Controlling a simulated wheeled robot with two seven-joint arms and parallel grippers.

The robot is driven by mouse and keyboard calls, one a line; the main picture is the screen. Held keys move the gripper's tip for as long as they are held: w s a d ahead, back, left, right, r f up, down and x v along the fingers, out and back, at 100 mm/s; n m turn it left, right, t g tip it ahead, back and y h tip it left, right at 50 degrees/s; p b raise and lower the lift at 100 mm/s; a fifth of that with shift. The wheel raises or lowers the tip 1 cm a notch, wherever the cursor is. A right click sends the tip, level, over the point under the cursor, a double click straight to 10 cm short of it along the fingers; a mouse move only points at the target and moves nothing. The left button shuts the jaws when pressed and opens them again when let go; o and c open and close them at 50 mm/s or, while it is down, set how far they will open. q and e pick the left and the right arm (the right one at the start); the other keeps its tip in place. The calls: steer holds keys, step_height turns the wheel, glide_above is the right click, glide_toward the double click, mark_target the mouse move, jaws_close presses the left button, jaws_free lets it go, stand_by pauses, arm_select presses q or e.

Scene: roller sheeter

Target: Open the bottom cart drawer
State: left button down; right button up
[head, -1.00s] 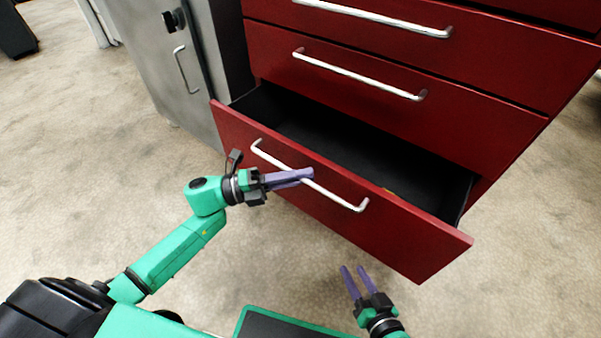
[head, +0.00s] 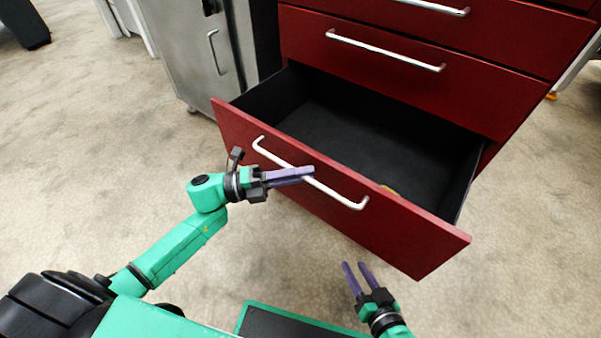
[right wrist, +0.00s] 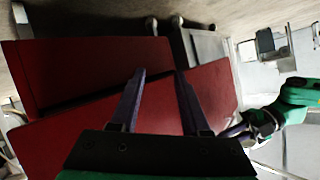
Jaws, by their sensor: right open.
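The bottom drawer (head: 340,215) of the red cart (head: 480,80) stands well out, with its dark interior showing. Its silver bar handle (head: 340,196) runs along the front. My left gripper (head: 308,174) is shut on this handle near its middle, its purple fingers lying across the bar. My right gripper (head: 360,268) is open and empty, in front of and below the drawer front, apart from it. In the right wrist view its fingers (right wrist: 160,82) are spread, with the red drawer front (right wrist: 95,120) beyond them.
A grey metal cabinet (head: 195,50) stands left of the cart. The drawers above are shut. The carpeted floor (head: 110,120) at left is clear.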

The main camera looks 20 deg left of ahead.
arm_select(q)
steer(key=c, duration=0.9)
jaws_free()
steer(key=p+v, duration=0.1)
steer(key=v, duration=1.3)
steer(key=shift+s+a+f+p, duration=0.1)
steer(key=shift+a+p, duration=0.15)
steer(key=shift+p, duration=0.05)
